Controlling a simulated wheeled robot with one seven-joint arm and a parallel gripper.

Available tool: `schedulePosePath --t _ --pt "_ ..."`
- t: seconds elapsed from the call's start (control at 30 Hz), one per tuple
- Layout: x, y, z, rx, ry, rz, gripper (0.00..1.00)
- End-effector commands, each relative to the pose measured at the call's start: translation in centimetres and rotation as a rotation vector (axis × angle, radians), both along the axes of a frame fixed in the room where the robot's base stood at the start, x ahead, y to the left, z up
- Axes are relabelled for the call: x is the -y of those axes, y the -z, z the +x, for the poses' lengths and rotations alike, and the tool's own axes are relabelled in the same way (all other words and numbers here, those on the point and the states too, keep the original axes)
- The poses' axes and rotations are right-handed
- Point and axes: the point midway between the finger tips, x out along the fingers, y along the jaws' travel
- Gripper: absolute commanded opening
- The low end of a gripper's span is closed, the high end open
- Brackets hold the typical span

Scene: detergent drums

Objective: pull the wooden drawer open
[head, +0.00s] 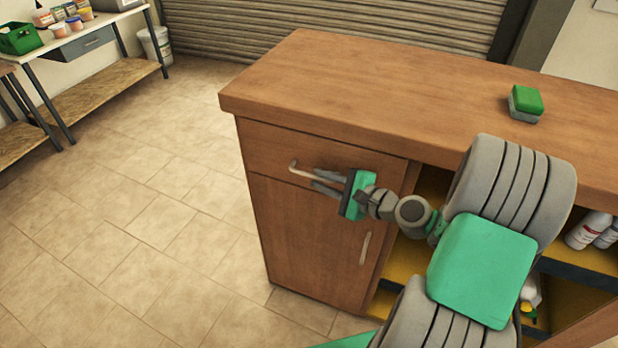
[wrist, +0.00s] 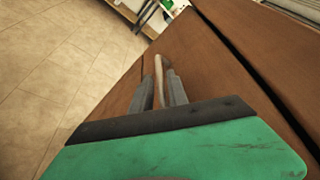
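The wooden drawer (head: 275,148) is at the top left of the brown cabinet, its front looking flush with the cabinet. Its pale bar handle (head: 293,168) sticks out from the front. My gripper (head: 316,180) reaches in from the right along the handle. In the wrist view, the handle (wrist: 160,68) runs between the two grey fingers of my gripper (wrist: 160,82). The fingers are close together on either side of it and look shut on it. The handle's near part is partly hidden by the fingers and the green palm.
Below the drawer is a cabinet door (head: 305,240) with its own handle (head: 365,248). A green and grey sponge (head: 526,102) lies on the countertop (head: 400,90). Bottles (head: 588,230) stand on an open shelf at right. The tiled floor (head: 150,240) at left is clear.

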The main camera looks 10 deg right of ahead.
Motion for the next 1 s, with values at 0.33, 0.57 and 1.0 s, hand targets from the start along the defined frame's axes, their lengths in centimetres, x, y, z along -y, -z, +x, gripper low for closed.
schedulePosePath --t 0.33,0.57,1.0 --pt "-2.6 1.0 3.5 0.000 -0.002 -0.004 0.20" --pt "-2.6 1.0 3.5 0.000 -0.002 -0.005 0.17" --pt "-2.6 1.0 3.5 -0.001 -0.002 -0.005 0.00"
